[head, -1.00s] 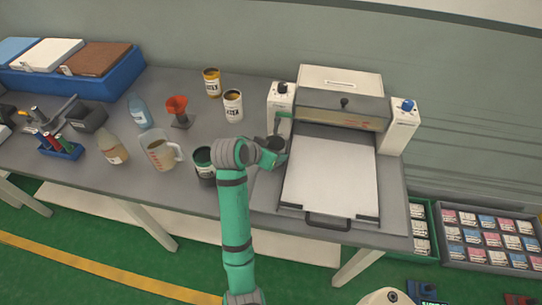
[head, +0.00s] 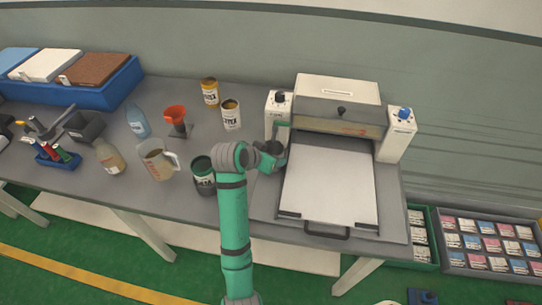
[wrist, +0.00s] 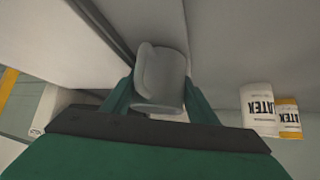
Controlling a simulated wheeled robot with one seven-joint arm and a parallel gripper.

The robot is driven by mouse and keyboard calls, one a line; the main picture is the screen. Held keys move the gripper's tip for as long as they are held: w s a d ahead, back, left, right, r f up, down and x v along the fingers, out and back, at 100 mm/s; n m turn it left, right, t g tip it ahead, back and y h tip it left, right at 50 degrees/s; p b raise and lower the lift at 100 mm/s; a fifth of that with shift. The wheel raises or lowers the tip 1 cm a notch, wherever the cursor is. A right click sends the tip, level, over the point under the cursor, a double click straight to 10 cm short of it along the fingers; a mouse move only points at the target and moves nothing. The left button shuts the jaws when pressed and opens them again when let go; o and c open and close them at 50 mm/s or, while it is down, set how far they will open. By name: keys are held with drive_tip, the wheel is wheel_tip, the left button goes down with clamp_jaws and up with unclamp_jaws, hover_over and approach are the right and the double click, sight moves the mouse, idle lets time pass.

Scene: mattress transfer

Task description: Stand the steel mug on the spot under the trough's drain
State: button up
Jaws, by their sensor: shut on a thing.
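The steel mug (wrist: 162,78) is grey and sits between the two green fingers of my gripper (wrist: 158,98) in the wrist view. My gripper is shut on it. In the head view my gripper (head: 273,155) is at the left side of the white-bedded machine, with the mug (head: 275,147) small and partly covered by my arm. The machine (head: 328,185) has a pale flat bed and a front handle. I cannot make out the trough's drain or the spot under it. I cannot tell whether the mug touches the table.
The machine's left post (head: 277,112) rises just behind the mug.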

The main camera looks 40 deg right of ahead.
drive_tip(key=shift+f, duration=0.3)
drive_tip(key=o, duration=1.1)
drive_tip(key=shift+o, duration=0.5)
drive_tip(key=shift+s, duration=0.1)
drive_tip(key=shift+a+r, duration=0.3)
drive_tip(key=v, duration=1)
drive_tip(key=shift+a, duration=0.1)
